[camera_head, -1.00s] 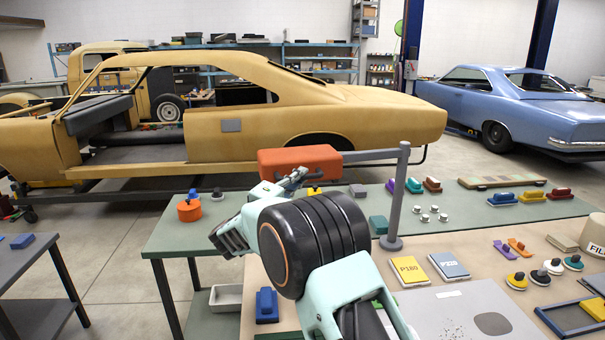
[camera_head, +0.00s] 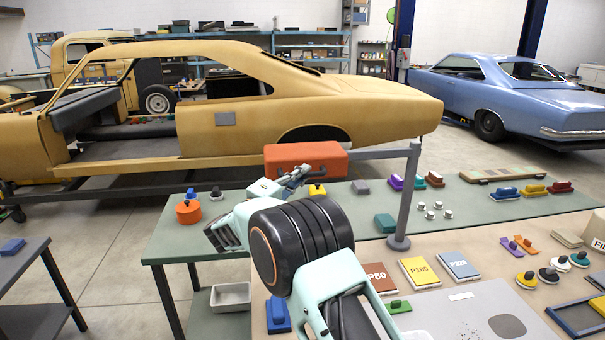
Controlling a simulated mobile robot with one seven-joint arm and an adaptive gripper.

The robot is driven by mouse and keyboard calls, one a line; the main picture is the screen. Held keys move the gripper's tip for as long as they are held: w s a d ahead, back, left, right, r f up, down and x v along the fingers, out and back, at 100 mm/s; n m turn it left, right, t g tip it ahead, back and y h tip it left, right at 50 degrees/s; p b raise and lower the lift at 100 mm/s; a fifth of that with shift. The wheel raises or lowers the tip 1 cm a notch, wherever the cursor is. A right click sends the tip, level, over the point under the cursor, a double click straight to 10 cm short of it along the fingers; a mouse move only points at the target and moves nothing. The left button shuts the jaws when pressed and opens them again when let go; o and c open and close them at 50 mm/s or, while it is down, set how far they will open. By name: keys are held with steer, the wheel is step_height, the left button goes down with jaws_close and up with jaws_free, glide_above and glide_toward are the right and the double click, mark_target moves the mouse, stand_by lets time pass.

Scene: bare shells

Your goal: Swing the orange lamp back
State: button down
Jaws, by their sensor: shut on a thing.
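The orange lamp (camera_head: 305,159) is a box-shaped head at the end of a grey horizontal arm (camera_head: 375,154). That arm runs left from a grey upright post (camera_head: 409,195) with a round foot on the bench. The lamp hangs over the far green bench, in front of the tan car body. My gripper (camera_head: 294,178) is at the lamp's lower front side, shut on what looks like a small dark handle there. The fingertips and handle are small and partly covered by my own wrist.
An orange round tin (camera_head: 188,212) stands on the green bench (camera_head: 165,240), left of my gripper. Sanding blocks and small knobs lie right of the post. Sandpaper packs (camera_head: 420,271) lie on the near bench. The air left of the lamp is clear.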

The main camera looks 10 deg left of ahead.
steer(key=shift+w+a+r, duration=0.1)
steer(key=shift+a+r, duration=0.05)
steer(key=shift+r, duration=0.15)
steer(key=c, duration=2)
jaws_free()
steer(key=shift+w+f, duration=0.2)
steer(key=shift+s+f, duration=0.1)
steer(key=shift+s+a, duration=0.15)
steer(key=shift+s, duration=0.05)
steer(key=v, duration=1.1)
steer(key=shift+s, duration=0.25)
